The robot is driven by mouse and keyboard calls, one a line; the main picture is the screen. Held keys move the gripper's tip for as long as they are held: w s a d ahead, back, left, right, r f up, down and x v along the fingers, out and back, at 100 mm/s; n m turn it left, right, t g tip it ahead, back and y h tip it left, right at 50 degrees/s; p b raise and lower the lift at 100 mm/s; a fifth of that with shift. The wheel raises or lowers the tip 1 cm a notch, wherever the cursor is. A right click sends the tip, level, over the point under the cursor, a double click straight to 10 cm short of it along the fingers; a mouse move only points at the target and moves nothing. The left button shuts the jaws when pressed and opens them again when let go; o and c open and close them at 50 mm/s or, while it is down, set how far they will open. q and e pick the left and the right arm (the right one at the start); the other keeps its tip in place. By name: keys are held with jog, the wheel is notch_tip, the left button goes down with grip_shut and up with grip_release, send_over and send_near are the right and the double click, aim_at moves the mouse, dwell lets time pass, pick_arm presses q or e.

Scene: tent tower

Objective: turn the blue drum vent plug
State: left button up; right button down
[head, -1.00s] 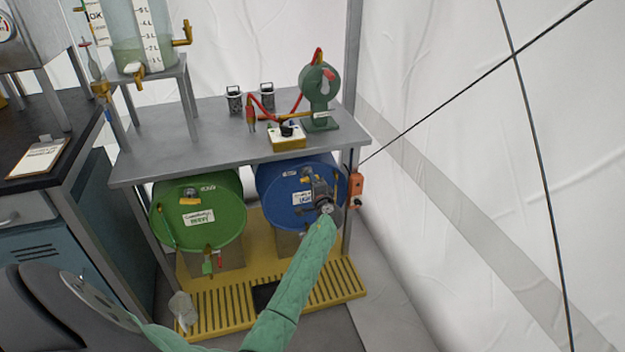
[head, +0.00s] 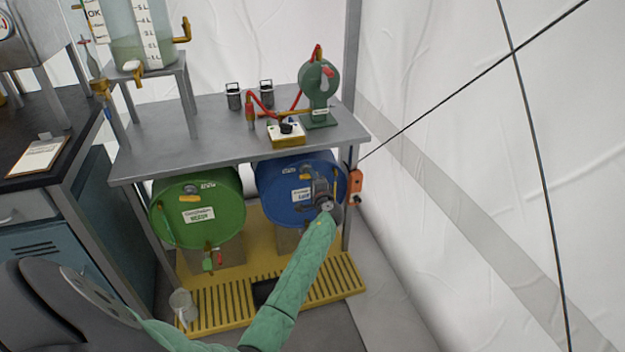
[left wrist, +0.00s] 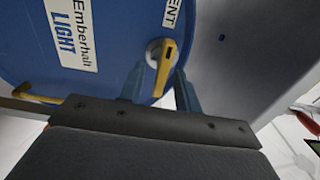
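The blue drum (head: 275,200) lies on its side under the grey bench, its labelled round end facing me. In the left wrist view, the blue drum (left wrist: 110,55) carries a LIGHT label and a VENT label. Beside the VENT label is the vent plug (left wrist: 163,62), a pale round base with a yellow lever. My left gripper (left wrist: 158,84) is open, with one finger on each side of the lever's lower end. I cannot tell whether either finger touches it. My right gripper is out of view.
A green drum (head: 225,213) lies left of the blue one, above a yellow slatted tray (head: 215,308). An orange box (head: 355,187) hangs by the bench's right leg. The grey bench top (head: 190,135) is low above the drums. Free floor lies to the right.

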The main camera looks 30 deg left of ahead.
pick_arm(q)
jog(key=v, duration=0.7)
jog(key=shift+s+d, duration=0.25)
jog(key=shift+d, duration=0.05)
dwell(0.3)
